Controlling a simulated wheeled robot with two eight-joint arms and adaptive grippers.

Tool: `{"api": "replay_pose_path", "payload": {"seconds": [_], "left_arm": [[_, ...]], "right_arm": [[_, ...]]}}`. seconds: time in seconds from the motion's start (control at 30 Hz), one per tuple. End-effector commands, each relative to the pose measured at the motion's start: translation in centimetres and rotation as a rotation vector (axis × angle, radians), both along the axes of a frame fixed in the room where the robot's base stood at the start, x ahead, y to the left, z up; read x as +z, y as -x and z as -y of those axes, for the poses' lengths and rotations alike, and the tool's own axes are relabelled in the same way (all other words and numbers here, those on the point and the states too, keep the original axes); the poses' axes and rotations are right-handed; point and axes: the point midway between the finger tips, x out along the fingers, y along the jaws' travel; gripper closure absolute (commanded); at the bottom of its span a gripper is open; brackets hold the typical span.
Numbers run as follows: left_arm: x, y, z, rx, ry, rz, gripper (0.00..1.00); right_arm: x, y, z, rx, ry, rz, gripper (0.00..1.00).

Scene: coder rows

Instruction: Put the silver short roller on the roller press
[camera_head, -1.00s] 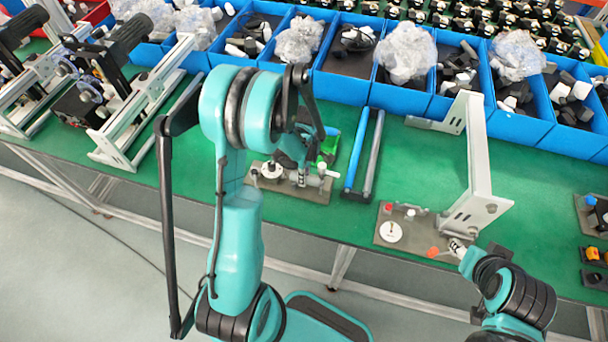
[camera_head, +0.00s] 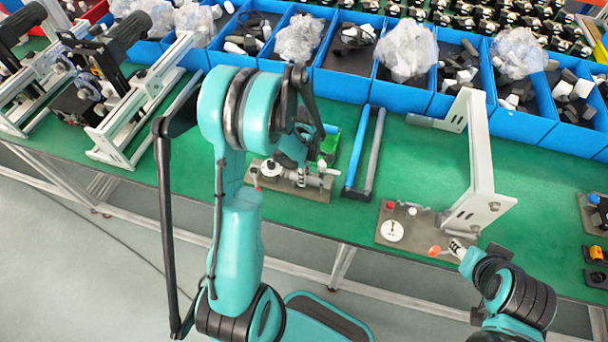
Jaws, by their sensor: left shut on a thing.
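My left gripper (camera_head: 301,172) points down over the left brown base plate (camera_head: 312,190), partly hidden by my arm. It is shut on a small silver and dark piece that seems to be the short roller (camera_head: 301,179). Whether this piece touches the plate I cannot tell. The plate carries a white round disc (camera_head: 271,168) and a white handle; it may be the roller press. My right gripper (camera_head: 452,249) is low at the front edge of a second brown plate (camera_head: 388,238); its fingers are too small to read.
A blue-edged frame with a grey bar (camera_head: 374,150) lies between the plates. A white angled bracket (camera_head: 483,175) stands at the right. Blue bins (camera_head: 342,88) with parts line the back. The green table (camera_head: 415,170) is bare around the frame.

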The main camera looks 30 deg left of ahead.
Motion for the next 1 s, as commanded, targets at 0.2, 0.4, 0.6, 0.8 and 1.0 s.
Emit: {"api": "replay_pose_path", "payload": {"seconds": [0.2, 0.4, 0.6, 0.8, 1.0], "left_arm": [[0.0, 0.0, 0.0, 0.000, 0.000, 0.000, 0.51], [0.0, 0.0, 0.0, 0.000, 0.000, 0.000, 0.51], [2.1, -0.1, 0.0, 0.000, 0.000, 0.000, 0.51], [6.5, -0.3, -0.1, 0.000, 0.000, 0.000, 0.51], [10.2, -0.5, -0.1, 0.000, 0.000, 0.000, 0.51]], "right_arm": [[0.0, 0.0, 0.0, 0.000, 0.000, 0.000, 0.60], [0.0, 0.0, 0.0, 0.000, 0.000, 0.000, 0.60], [0.0, 0.0, 0.0, 0.000, 0.000, 0.000, 0.60], [0.0, 0.0, 0.0, 0.000, 0.000, 0.000, 0.60], [0.0, 0.0, 0.0, 0.000, 0.000, 0.000, 0.60]]}}
